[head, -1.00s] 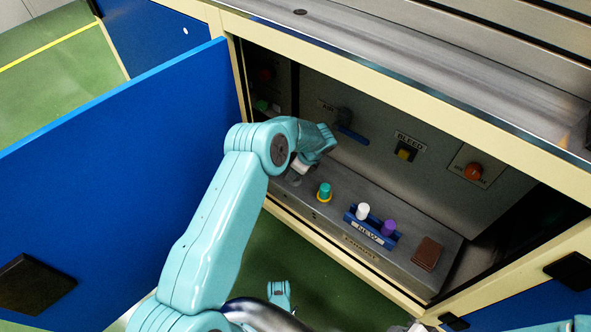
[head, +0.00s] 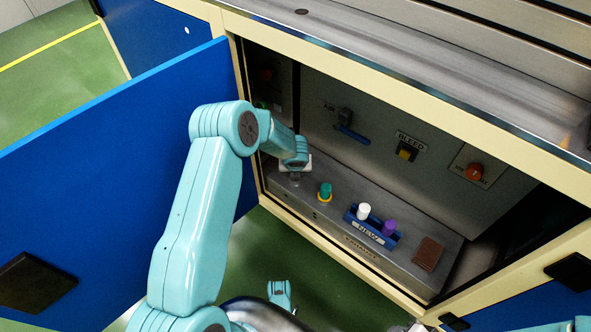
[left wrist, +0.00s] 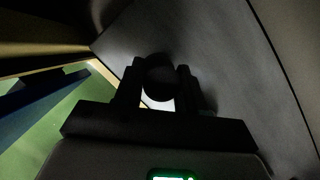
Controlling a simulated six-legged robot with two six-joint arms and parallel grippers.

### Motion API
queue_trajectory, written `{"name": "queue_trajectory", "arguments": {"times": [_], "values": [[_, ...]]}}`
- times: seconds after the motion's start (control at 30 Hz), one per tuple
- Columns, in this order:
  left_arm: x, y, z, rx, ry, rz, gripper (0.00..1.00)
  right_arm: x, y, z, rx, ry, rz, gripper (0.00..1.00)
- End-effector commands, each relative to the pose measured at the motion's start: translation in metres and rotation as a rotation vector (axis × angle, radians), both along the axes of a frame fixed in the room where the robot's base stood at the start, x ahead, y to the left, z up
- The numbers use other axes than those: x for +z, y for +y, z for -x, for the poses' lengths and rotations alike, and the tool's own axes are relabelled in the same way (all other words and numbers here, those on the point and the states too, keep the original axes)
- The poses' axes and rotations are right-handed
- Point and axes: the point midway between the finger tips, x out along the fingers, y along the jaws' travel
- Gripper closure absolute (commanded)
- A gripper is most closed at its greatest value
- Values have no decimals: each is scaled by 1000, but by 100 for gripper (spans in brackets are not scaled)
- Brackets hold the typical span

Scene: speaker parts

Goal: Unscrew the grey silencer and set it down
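The grey silencer, a dark round shape (left wrist: 160,78) in the left wrist view, lies between the two fingers of my left gripper (left wrist: 160,70). The fingers stand on either side of it, with a narrow gap seeming to show at each side; the picture is dark. In the head view my left gripper (head: 295,172) is low over the left end of the metal block (head: 330,219). There the wrist and gripper mostly cover the silencer.
A teal silencer with a yellow base (head: 325,191) stands close right of my gripper. A blue "NEW" holder (head: 368,235) carries a white (head: 363,211) and a purple piece (head: 389,228). A brown pad (head: 428,254) lies farther right. The open blue door (head: 90,190) stands left.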

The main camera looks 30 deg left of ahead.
Motion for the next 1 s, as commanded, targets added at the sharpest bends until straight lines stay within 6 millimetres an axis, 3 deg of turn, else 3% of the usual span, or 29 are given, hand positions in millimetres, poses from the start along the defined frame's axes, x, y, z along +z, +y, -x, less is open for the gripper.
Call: {"name": "queue_trajectory", "arguments": {"times": [0.13,0.23,0.4,0.53,0.67,0.87,0.9,0.93,1.0], "values": [[0,0,0,13,0,0,78,0,0,0,0,0,0,57],[0,-2,-1,138,1,-1,77,0,0,0,0,0,0,57],[0,-4,-4,659,-1,0,77,0,0,0,0,0,0,57],[0,-2,-4,941,-1,1,77,0,0,0,0,0,0,57],[1,-2,-3,1049,0,0,77,0,0,0,0,0,0,57],[1,-1,-3,1055,0,1,77,0,0,0,0,0,0,57],[1,-1,-3,1054,0,1,54,0,0,0,0,0,0,57],[1,-1,-3,1054,-1,0,47,0,0,0,0,0,0,57],[1,-1,-3,1053,0,0,47,0,0,0,0,0,0,57]]}}
